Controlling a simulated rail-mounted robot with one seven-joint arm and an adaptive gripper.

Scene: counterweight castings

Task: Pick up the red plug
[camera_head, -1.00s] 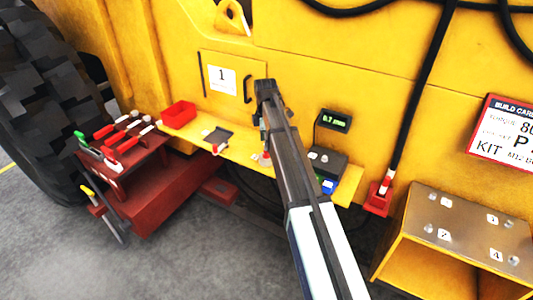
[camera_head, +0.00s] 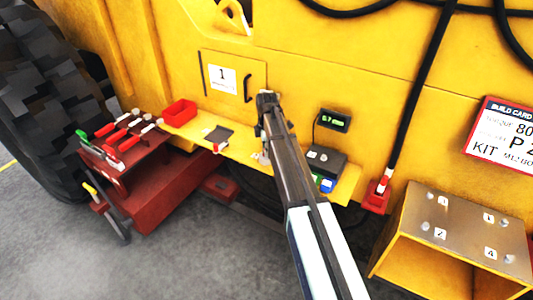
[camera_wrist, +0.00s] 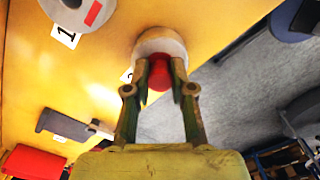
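In the wrist view, a rounded red piece (camera_wrist: 160,72), which looks like the red plug, sits between and partly behind the fingertips of my gripper (camera_wrist: 161,84). A cream round part (camera_wrist: 160,42) lies right around or behind it. The fingers stand a little apart with the red between them; I cannot tell whether they press on it. In the head view my arm reaches over the yellow shelf (camera_head: 240,150), and the arm hides the fingertips and the red plug.
A grey disc with a red stripe (camera_wrist: 82,12) lies beside label 1. The shelf also bears a red bin (camera_head: 180,112), a grey pad (camera_head: 218,134) and a dark device (camera_head: 322,161). A red tool bench (camera_head: 150,170) stands at left, a yellow box (camera_head: 470,225) at right.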

